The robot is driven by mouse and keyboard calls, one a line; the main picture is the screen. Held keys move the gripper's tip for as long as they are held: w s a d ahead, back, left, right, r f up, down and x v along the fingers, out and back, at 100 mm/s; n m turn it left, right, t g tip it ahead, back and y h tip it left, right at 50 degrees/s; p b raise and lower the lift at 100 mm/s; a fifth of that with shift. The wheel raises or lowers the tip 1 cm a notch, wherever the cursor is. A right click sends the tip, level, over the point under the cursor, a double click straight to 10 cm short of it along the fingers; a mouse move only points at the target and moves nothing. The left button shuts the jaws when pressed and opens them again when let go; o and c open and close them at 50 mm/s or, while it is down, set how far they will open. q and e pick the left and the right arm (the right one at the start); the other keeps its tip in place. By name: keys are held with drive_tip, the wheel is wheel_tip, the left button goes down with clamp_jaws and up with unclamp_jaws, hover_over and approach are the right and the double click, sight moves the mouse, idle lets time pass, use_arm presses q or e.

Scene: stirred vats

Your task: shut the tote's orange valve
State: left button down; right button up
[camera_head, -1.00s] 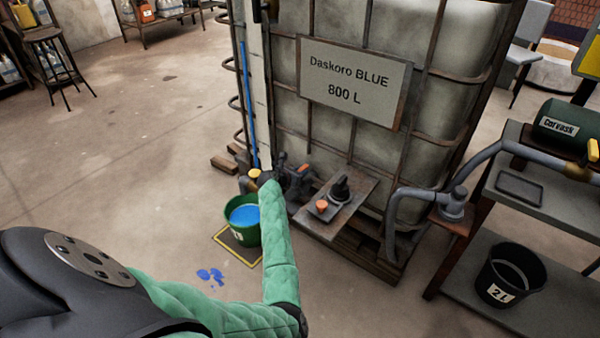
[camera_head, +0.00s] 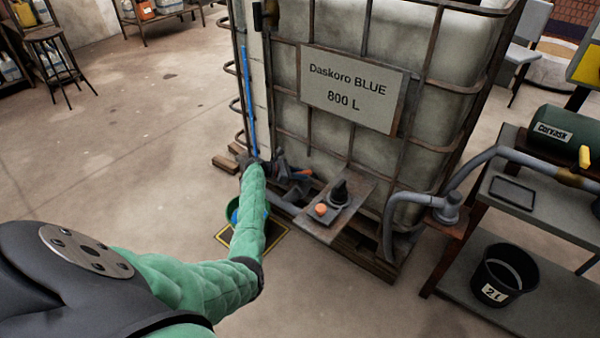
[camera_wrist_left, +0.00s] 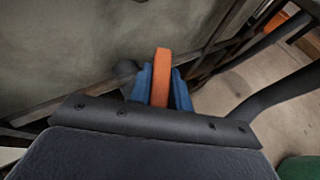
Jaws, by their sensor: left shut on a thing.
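The tote (camera_head: 345,60) is a pale tank in a rusty cage, with a sign reading "Daskoro BLUE 800 L". Its orange valve handle (camera_head: 304,172) shows low at the tote's front, just beyond my left gripper (camera_head: 284,166). In the left wrist view the orange handle (camera_wrist_left: 162,75) stands between the two blue fingers of my left gripper (camera_wrist_left: 160,92), which are shut on it. My left forearm hides most of the valve body. A green bucket (camera_head: 232,208) with blue liquid stands below, mostly hidden by the arm. My right gripper is not in view.
A plate with a black knob and an orange button (camera_head: 320,209) juts out right of the valve. A grey pipe (camera_head: 390,225) runs to a rusty bench (camera_head: 525,195) on the right, with a black bucket (camera_head: 503,275) on its lower shelf. The floor at left is open.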

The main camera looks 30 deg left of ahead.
use_arm(q)
drive_tip(key=m+g+h, duration=0.2)
drive_tip(key=shift+a+m+g+b, duration=0.1)
drive_tip(key=shift+m+g+b, duration=0.2)
drive_tip(key=shift+m, duration=0.1)
drive_tip(key=shift+w+f+m+g+h+b, duration=0.1)
drive_tip(key=shift+m+g+h+b, duration=0.4)
drive_tip(key=shift+m+g+h, duration=0.3)
drive_tip(key=shift+m+g+b, duration=0.75)
drive_tip(key=shift+m+g, duration=0.15)
drive_tip(key=shift+m+g+h+b, duration=0.4)
drive_tip(key=shift+m+g+b, duration=1.1)
drive_tip(key=shift+g, duration=0.3)
drive_tip(key=c, duration=1.3)
unclamp_jaws()
drive_tip(key=shift+d, duration=0.2)
drive_tip(key=shift+a, duration=0.1)
